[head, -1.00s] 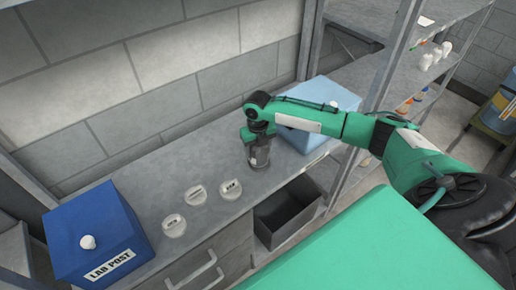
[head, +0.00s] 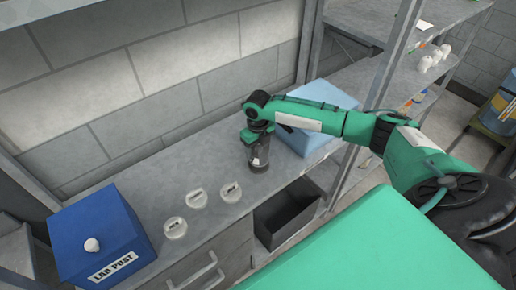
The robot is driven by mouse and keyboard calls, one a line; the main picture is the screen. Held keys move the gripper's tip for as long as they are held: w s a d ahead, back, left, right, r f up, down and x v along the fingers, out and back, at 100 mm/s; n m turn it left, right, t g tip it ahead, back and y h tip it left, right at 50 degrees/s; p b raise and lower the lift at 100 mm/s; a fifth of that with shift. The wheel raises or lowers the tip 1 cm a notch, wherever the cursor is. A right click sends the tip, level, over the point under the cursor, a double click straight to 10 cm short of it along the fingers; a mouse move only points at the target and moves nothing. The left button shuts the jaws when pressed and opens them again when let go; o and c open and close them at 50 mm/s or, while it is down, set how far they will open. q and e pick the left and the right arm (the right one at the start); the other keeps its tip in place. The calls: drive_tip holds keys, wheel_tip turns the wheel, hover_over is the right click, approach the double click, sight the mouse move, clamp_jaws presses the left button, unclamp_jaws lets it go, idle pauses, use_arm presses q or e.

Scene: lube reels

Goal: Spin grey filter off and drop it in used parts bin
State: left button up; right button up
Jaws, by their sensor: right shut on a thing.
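My right gripper (head: 258,136) points down over the bench and is shut on a dark grey cylinder (head: 259,159) with a small pale label. The cylinder stands upright at the bench, just left of a light blue box. Whether its base touches the bench is hard to tell. No other grey filter can be picked out, so this cylinder may be it. A dark grey open bin (head: 262,228) sits below the bench's front edge, to the right of the drawers; it looks empty. My left gripper is out of view.
A blue LAB POST box (head: 120,225) is at the left end. The light blue box (head: 330,98) stands behind my right forearm. Shelves rise at right.

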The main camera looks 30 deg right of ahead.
drive_tip(key=shift+r+p, duration=1.85)
drive_tip(key=shift+r, duration=0.35)
drive_tip(key=shift+r, duration=0.1)
